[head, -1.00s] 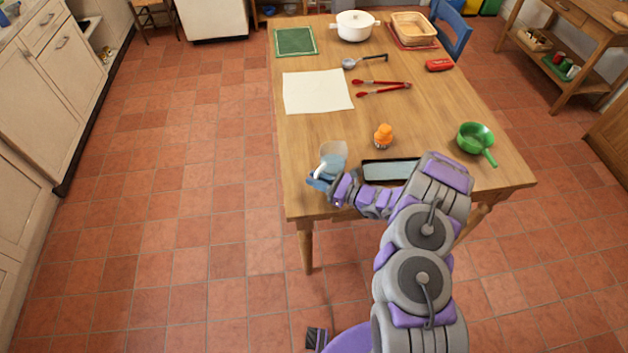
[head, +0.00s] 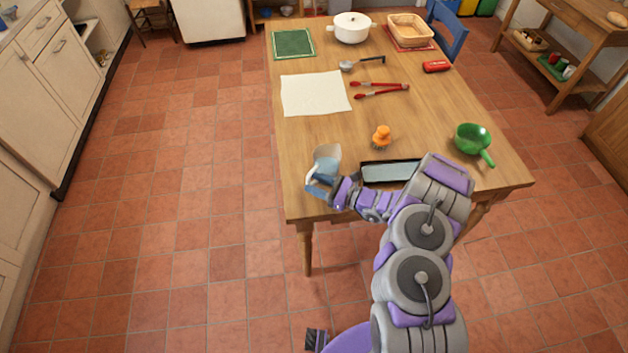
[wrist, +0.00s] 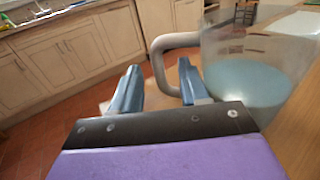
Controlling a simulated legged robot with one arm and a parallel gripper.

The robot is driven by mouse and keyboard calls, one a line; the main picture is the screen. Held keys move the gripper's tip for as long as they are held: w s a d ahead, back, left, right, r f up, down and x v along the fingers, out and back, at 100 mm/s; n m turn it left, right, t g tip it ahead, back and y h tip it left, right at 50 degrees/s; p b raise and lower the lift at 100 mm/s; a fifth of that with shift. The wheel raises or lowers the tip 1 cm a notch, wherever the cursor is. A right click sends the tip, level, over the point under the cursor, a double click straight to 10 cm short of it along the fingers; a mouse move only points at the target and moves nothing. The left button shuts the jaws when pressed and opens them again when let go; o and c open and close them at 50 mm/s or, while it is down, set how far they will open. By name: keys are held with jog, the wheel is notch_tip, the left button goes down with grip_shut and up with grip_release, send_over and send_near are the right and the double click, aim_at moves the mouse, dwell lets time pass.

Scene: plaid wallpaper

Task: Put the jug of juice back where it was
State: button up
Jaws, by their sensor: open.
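The jug (head: 328,157) is clear, with a pale handle and a pale bluish content. It stands at the near left edge of the wooden table in the head view. In the wrist view the jug (wrist: 245,85) fills the right side, and its handle reaches left toward my fingertips. My gripper (head: 322,184) is at the jug's near side in the head view. In the wrist view my gripper (wrist: 158,82) has its blue fingers apart, with the handle's curve just beyond and between them. Whether the fingers touch the handle I cannot tell.
On the table (head: 430,115) are a dark-rimmed tray (head: 390,172), an orange-topped brush (head: 381,137), a green pan (head: 472,140), red tongs (head: 381,91), a white sheet (head: 315,94) and a white pot (head: 351,27). Tiled floor lies open to the left.

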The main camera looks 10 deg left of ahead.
jog(key=p+v, duration=0.1)
jog(key=v, duration=0.9)
jog(key=shift+w+d+r+p, duration=0.1)
jog(key=shift+d+p, duration=0.1)
jog(key=shift+p, duration=0.2)
jog(key=shift+a, duration=0.6)
jog(key=s+a+r+n+g+h, duration=0.1)
jog(key=s+a+r+n+g, duration=0.3)
jog(key=r, duration=0.4)
jog(key=s+a+r+n+g+h, duration=0.1)
jog(key=s+a+r+n+g, duration=0.1)
jog(key=s+r+n+g, duration=0.5)
jog(key=s+a+r+n+g+h, duration=0.1)
jog(key=s+a+r+n+h, duration=0.3)
jog(key=r, duration=0.6)
jog(key=s+d+r+n+t+h, duration=0.2)
jog(key=s+d+h, duration=0.3)
jog(key=s+d, duration=0.5)
jog(key=s+d+r+n+t+h, duration=0.2)
jog(key=s+d+r+n+h, duration=0.2)
jog(key=s+d, duration=0.7)
jog(key=shift+s+t+h, duration=0.3)
jog(key=shift+s+h, duration=0.2)
jog(key=shift+h, duration=0.6)
